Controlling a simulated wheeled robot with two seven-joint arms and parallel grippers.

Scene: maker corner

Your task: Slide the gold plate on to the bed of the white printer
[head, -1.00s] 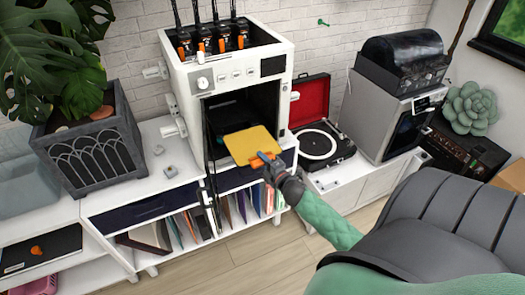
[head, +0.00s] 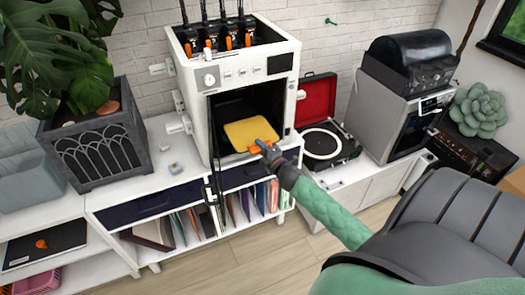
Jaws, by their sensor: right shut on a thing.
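The white printer (head: 250,78) stands on the white shelf unit with its front opening facing me and a dark interior. The gold plate (head: 249,132) lies roughly flat in that opening, its far part inside the printer. My right gripper (head: 261,147) is shut on the orange tab at the near right edge of the gold plate. Its arm reaches in from the lower right. The printer's bed is dark and mostly hidden under the plate; I cannot tell whether the plate touches it. My left gripper is not in view.
A record player (head: 322,146) with a red lid stands right of the printer, and a silver printer (head: 392,110) farther right. A planter (head: 100,148) is at the left. White knobs stick out from the white printer's left side. Small grey parts (head: 174,168) lie on the shelf top.

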